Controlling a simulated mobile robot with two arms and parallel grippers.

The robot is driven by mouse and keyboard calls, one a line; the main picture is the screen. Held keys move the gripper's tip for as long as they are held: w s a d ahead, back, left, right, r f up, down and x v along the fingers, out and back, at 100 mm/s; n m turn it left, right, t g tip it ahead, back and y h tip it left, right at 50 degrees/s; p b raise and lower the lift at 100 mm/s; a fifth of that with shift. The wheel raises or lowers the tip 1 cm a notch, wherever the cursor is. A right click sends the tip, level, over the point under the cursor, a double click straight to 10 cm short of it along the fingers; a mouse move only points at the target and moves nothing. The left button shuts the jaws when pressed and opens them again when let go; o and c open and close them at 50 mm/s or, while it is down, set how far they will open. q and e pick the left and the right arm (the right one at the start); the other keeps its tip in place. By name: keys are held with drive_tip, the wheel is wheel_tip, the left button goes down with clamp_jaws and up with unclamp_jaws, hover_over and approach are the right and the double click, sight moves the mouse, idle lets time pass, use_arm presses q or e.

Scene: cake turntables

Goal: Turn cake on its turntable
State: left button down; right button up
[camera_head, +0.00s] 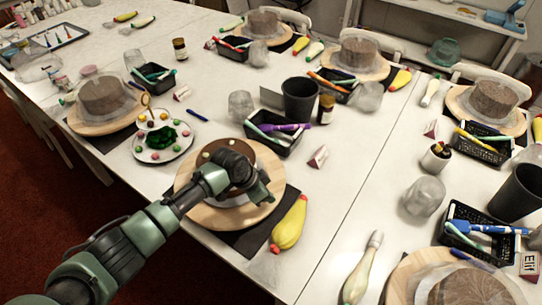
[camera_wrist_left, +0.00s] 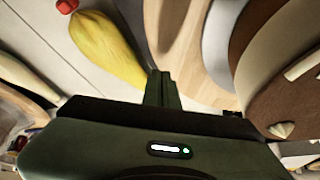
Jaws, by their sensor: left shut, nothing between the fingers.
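The brown cake (camera_head: 205,158) stands on a round wooden turntable (camera_head: 205,214) near the table's front edge. My left arm reaches over it and hides much of the cake. My left gripper (camera_head: 264,190) is shut and empty at the right side of the cake, over the turntable. I cannot tell whether the fingertips touch anything. My right gripper is not in view.
A yellow piping bag (camera_head: 289,223) lies just right of the turntable and also shows in the left wrist view (camera_wrist_left: 108,46). A plate of sweets (camera_head: 163,142) stands to the left. A black basket (camera_head: 273,134) stands behind. Clear tabletop lies right of the yellow bag.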

use_arm(q)
drive_tip(key=shift+r, duration=0.1)
drive_tip(key=s+a+p, duration=0.2)
drive_tip(key=p, duration=0.1)
drive_tip(key=s+a+p, duration=0.1)
drive_tip(key=a, duration=0.1)
drive_tip(key=shift+r+p, duration=0.35)
drive_tip(key=s+a+p, duration=0.1)
drive_tip(key=a, duration=0.1)
drive_tip(key=s+a+p, duration=0.1)
drive_tip(key=s, duration=0.1)
drive_tip(key=shift+s+a+f, duration=0.15)
drive_tip(key=shift+a+f, duration=0.05)
drive_tip(key=shift+a, duration=0.15)
drive_tip(key=shift+a+f, duration=0.1)
drive_tip(key=shift+a, duration=0.05)
drive_tip(key=a, duration=0.3)
drive_tip(key=w+a+b, duration=0.1)
drive_tip(key=a, duration=0.5)
drive_tip(key=shift+w+a+f+b, duration=0.15)
drive_tip(key=shift+w+a+b, duration=0.1)
drive_tip(key=shift+a+b, duration=0.05)
